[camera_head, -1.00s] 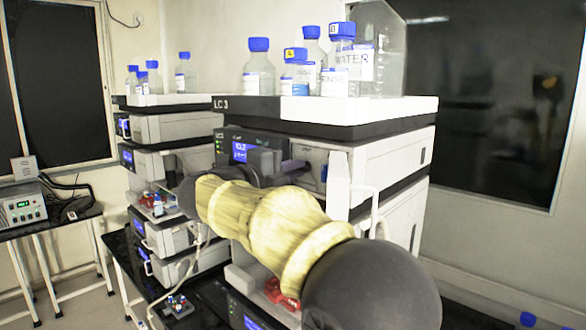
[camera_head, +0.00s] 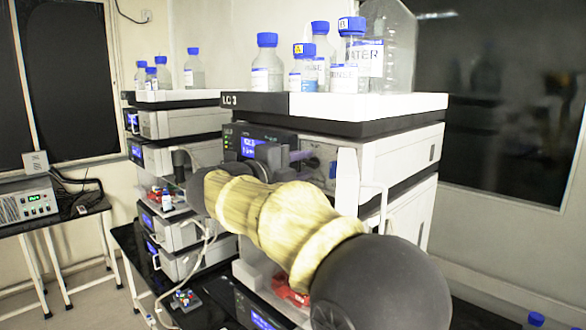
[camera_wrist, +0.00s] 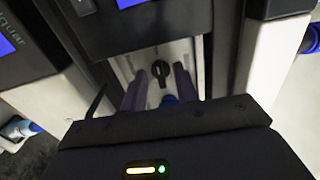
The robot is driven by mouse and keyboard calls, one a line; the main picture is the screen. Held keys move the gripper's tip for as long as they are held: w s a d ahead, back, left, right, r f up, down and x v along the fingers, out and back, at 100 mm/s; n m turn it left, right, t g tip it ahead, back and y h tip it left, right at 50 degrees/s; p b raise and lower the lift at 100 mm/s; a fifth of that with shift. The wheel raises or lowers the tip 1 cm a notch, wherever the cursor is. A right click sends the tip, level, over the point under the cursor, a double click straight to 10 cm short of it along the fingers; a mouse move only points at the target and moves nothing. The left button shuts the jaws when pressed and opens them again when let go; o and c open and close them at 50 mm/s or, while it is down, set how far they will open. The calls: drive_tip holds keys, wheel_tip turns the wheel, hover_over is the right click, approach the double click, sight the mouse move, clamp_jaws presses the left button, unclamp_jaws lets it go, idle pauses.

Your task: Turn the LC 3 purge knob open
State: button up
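The LC 3 stack (camera_head: 235,101) stands in the middle of the head view, with its name on the top tray's dark edge. In the wrist view a black knob (camera_wrist: 160,70) sits on a pale panel. My gripper (camera_wrist: 160,88) has its two purplish fingers apart, one on each side of the knob as seen from the wrist. I cannot tell whether they touch it. A blue round part (camera_wrist: 168,101) shows just below the knob, partly hidden. In the head view my arm hides much of the stack's front; a dark fingertip (camera_head: 300,155) shows near the panel.
Bottles with blue caps (camera_head: 267,65) stand on the top tray (camera_head: 375,106). A white handle (camera_head: 374,205) juts out close to my arm. A second stack (camera_head: 165,128) stands to the left. A grey box (camera_head: 28,203) with a green display sits on the far left table.

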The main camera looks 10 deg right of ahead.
drive_tip(key=b+v, duration=0.5)
drive_tip(key=v, duration=1.2)
drive_tip(key=shift+a, duration=0.2)
